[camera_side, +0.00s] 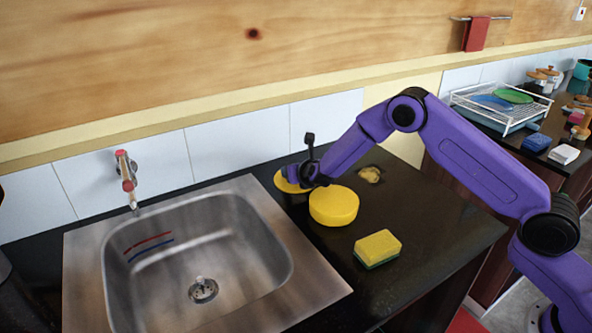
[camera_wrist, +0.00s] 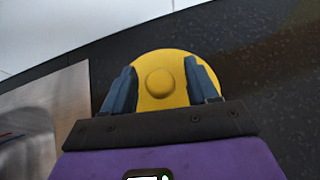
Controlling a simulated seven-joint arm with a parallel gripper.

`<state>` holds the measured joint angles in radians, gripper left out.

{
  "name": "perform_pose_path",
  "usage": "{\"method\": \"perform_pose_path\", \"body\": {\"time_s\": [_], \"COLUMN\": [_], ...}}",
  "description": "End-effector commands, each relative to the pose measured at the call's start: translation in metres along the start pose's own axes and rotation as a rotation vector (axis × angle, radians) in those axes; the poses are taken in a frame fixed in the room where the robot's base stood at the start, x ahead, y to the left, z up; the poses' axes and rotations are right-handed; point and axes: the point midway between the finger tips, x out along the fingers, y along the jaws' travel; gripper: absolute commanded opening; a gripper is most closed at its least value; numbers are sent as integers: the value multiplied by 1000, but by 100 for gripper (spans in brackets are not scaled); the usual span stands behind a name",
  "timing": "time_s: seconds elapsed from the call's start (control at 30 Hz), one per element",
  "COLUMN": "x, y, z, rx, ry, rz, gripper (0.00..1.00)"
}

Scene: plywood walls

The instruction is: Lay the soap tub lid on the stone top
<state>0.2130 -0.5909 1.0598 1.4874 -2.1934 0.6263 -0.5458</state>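A round yellow lid with a raised knob in its middle (camera_wrist: 158,82) shows between my fingers in the wrist view. In the side view the yellow lid (camera_side: 287,184) is partly hidden by my gripper (camera_side: 305,178), which is right over it. My gripper is open in the wrist view (camera_wrist: 161,88); the fingers stand well apart with the knob between them, touching nothing that I can make out. A thick yellow round tub-like piece (camera_side: 333,206) sits beside it on the black stone top (camera_side: 430,225). What is directly beneath the lid is dark and unclear.
A steel sink (camera_side: 205,250) with a wall tap (camera_side: 127,178) lies to the left. A yellow-green sponge (camera_side: 377,248) is near the front, and a small brownish lump (camera_side: 370,174) is behind. The stone top right of the sponge is clear. A dish rack (camera_side: 500,105) stands far right.

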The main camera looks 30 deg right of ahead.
Motion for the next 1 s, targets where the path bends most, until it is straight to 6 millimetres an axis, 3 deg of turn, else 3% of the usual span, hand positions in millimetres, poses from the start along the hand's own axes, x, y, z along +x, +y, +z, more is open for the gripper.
{"method": "perform_pose_path", "body": {"time_s": [0.33,1.0], "x": [-13,-113], "y": [0,1], "z": [3,3], "rx": [0,0], "ry": [0,0], "rz": [0,1], "gripper": [59,59]}}
